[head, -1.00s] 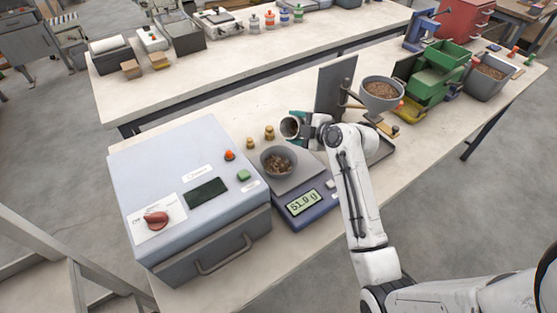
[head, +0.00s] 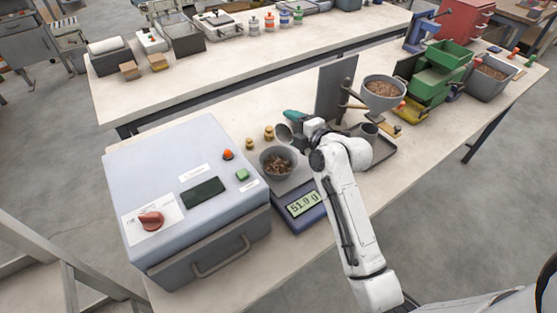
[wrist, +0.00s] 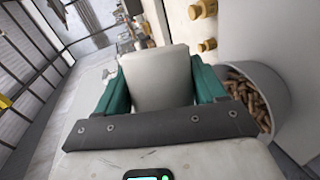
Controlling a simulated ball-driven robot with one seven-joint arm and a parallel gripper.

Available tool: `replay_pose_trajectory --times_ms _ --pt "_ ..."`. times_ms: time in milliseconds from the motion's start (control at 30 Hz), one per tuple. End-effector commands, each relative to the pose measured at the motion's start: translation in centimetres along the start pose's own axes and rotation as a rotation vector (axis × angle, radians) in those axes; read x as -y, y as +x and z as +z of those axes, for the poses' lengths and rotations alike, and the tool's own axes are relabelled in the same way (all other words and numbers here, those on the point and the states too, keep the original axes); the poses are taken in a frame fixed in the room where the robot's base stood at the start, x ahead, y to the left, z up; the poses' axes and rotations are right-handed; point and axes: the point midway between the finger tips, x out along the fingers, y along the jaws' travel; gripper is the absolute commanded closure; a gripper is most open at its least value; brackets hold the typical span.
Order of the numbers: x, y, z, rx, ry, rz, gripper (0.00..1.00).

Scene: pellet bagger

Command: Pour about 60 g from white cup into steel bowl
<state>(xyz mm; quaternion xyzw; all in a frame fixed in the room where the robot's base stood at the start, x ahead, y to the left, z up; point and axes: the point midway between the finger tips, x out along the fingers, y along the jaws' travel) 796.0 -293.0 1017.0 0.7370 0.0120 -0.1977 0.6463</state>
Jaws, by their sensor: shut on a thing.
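My gripper (head: 294,122) is shut on a pale cup (head: 284,134), just above and behind the bowl on the scale. In the wrist view its teal fingers (wrist: 157,85) clasp both sides of the cup (wrist: 157,72). The cup is tilted; its contents are hidden. The grey steel bowl (head: 265,165) holds brown pellets and sits on the scale plate. It also shows at the right of the wrist view (wrist: 288,105), beside the fingers. The scale display (head: 303,203) appears to read 51.9 g. No falling pellets are visible.
A blue-grey sealer box (head: 150,165) stands left of the scale. Two brass weights (head: 269,133) stand behind the bowl. A dark upright panel (head: 335,88), a pellet-filled hopper (head: 383,105), a tray (head: 383,155) with a grey cup (head: 369,132), and a green machine (head: 435,80) are to the right.

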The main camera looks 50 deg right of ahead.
Motion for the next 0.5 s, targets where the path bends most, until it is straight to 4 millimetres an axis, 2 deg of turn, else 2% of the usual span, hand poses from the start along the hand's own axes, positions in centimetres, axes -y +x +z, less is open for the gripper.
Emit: replay_pose_trajectory --times_ms 500 --pt "-0.03 -0.08 -0.24 0.008 -0.028 0.011 0.63"
